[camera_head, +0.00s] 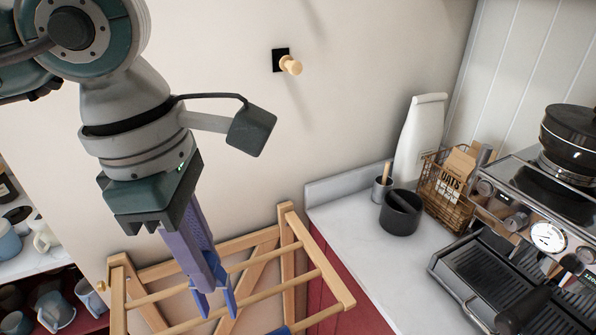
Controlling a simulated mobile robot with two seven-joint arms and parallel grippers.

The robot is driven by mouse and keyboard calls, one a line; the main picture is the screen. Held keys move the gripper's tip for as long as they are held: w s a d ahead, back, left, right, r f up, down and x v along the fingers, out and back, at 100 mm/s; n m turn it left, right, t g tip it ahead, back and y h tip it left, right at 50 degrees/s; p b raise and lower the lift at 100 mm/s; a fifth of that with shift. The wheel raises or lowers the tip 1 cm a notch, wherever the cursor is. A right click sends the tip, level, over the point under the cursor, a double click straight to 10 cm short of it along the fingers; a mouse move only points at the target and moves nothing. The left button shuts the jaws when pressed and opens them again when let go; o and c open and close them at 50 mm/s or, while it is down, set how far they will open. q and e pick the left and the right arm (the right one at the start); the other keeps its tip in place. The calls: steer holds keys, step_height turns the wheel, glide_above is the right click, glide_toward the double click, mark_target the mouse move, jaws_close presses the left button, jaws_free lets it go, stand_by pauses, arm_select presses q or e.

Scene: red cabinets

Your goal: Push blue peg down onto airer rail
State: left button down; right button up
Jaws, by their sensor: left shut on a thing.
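My left gripper (207,268) reaches down from the upper left with long violet fingers. It is shut on the blue peg (230,299), whose prongs point down below the fingertips. The peg's upper part is largely hidden between the fingers. The wooden airer (262,240) stands below, with several pale rails. The peg's prongs overlap the area of a front airer rail (262,295) in the picture. I cannot tell whether they touch it or straddle it. My right gripper is not in view.
A blue item (278,331) is cut off at the bottom edge. Right of the airer is a white counter (350,235) with a black mortar (400,212), a wire basket (446,190) and a coffee machine (520,250). Shelves with mugs (55,310) are at left.

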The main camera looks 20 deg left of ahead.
mark_target(223, 289)
arm_select(q)
steer(key=w+a+f+n+y+b, duration=0.1)
steer(key=w+f+n+b, duration=0.1)
steer(key=f+n+b, duration=0.5)
steer(key=w+a+f+n+y+b, duration=0.1)
steer(key=w+a+f+n+b, duration=0.1)
steer(key=f+n+b, duration=0.4)
step_height(223, 289, down, 4)
steer(key=w+n, duration=0.1)
steer(key=n, duration=0.9)
steer(key=shift+b, duration=0.35)
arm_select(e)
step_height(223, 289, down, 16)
arm_select(q)
step_height(223, 289, down, 6)
steer(key=b, duration=0.5)
steer(key=shift+f+b, duration=0.2)
steer(key=shift+b, duration=0.1)
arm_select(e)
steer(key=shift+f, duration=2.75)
arm_select(q)
steer(key=shift+f, duration=0.25)
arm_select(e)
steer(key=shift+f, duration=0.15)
